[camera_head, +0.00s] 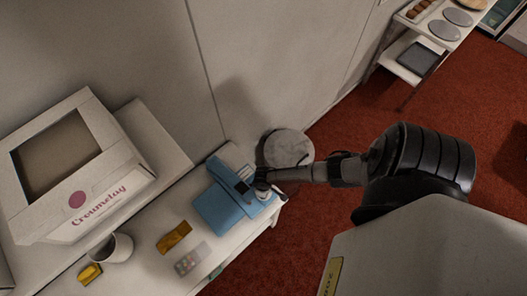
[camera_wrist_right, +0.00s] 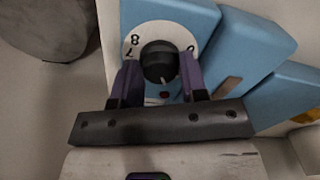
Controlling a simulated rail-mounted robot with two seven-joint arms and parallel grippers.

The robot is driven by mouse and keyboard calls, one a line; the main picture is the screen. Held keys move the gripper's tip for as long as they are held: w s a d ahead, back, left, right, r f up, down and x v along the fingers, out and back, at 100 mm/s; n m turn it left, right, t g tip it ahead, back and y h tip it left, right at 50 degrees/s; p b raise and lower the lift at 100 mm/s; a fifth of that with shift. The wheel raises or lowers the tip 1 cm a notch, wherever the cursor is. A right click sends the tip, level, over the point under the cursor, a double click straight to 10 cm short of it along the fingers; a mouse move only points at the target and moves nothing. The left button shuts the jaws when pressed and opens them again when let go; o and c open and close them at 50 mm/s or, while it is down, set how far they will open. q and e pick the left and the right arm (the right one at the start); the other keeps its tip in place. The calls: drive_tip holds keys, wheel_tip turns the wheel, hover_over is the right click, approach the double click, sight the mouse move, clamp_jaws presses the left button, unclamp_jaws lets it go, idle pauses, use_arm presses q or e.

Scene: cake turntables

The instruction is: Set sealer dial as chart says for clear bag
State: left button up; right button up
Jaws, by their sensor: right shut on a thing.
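The blue sealer (camera_head: 222,207) stands on the white counter near its right end. In the right wrist view its blue body (camera_wrist_right: 200,22) carries a round white dial plate (camera_wrist_right: 150,35) with a black knob (camera_wrist_right: 160,63). An 8 and a 7 show at the plate's upper left, and part of another digit at upper right; the fingers hide other marks. My right gripper (camera_wrist_right: 160,82) is shut on the knob, one finger on each side. In the head view the right gripper (camera_head: 262,184) is at the sealer's right side. I cannot identify the chart. My left gripper is out of view.
A gold packet (camera_head: 174,237) and a pale packet with coloured spots (camera_head: 191,259) lie before the sealer. A white cup (camera_head: 113,248), a yellow item (camera_head: 90,274) and a large windowed box (camera_head: 85,185) are at left. A round grey top (camera_head: 287,148) stands beyond my right gripper.

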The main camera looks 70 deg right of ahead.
idle(0.4)
drive_tip(key=o, duration=0.7)
drive_tip(key=shift+c, duration=0.2)
drive_tip(key=shift+o, duration=1.3)
